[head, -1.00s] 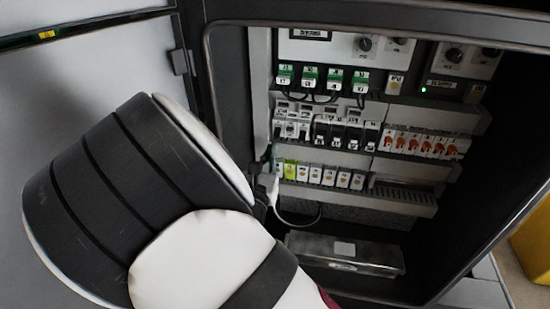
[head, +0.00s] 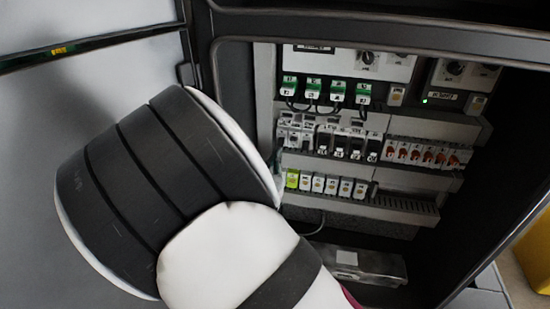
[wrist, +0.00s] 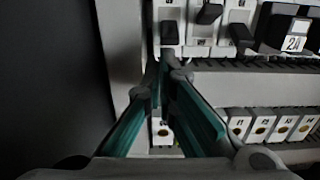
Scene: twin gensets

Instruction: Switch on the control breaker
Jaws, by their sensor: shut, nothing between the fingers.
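A row of breakers (head: 325,140) with black and white levers sits on the middle rail of the open cabinet. In the wrist view, the leftmost breaker (wrist: 169,32) has a black lever, and others with black levers stand to its right (wrist: 207,14). I cannot read which one is the control breaker. My gripper (wrist: 166,68) is shut and empty, its fingertips together just below the leftmost breaker's lever. I cannot tell whether they touch it.
Terminal blocks (wrist: 262,125) sit on the rail below, partly behind my fingers. Orange-marked breakers (head: 428,153) are to the right, green-topped relays (head: 325,90) above. The dark cabinet side wall (wrist: 50,70) is close on the left. The door (head: 70,90) stands open.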

